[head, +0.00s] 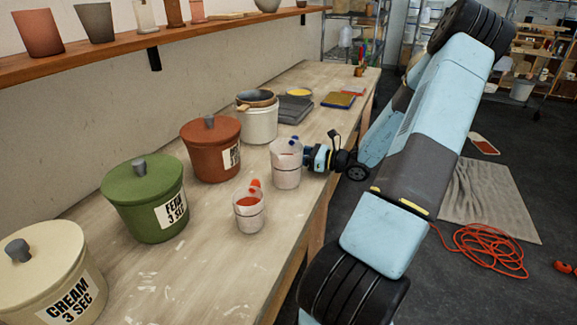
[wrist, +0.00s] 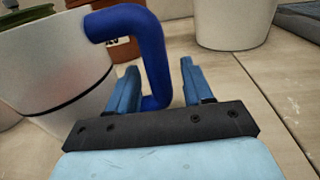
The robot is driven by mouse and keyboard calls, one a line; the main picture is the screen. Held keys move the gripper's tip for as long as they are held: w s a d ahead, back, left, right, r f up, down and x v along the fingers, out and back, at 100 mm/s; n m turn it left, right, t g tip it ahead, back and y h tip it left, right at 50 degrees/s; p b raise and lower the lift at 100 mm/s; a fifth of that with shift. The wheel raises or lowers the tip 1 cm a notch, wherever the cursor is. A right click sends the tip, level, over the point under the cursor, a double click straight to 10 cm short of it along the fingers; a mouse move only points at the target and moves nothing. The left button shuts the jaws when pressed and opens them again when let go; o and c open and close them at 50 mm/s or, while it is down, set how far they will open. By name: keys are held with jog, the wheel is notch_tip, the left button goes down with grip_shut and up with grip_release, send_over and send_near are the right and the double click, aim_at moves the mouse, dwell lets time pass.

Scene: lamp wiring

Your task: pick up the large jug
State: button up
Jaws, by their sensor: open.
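The large jug (head: 286,168) is pale and translucent and stands upright on the workbench. Its blue handle (wrist: 154,62) faces my gripper, and its white body (wrist: 55,72) fills the left of the wrist view. My gripper (head: 307,157) is at the jug's right side, low over the bench. In the wrist view my gripper (wrist: 160,78) is open. The handle's upright part shows between the two blue fingers, and its lower end is partly hidden by the left finger. I cannot tell whether either finger touches it.
A smaller jug (head: 249,212) with a red handle stands in front of the large jug. Lidded pots in brown (head: 205,155), green (head: 140,205) and cream (head: 45,290) line the wall side. A white bucket (head: 260,122) stands behind. Orange cable (head: 487,250) lies on the floor.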

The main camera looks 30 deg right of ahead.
grip_shut()
dwell(0.3)
dwell(1.1)
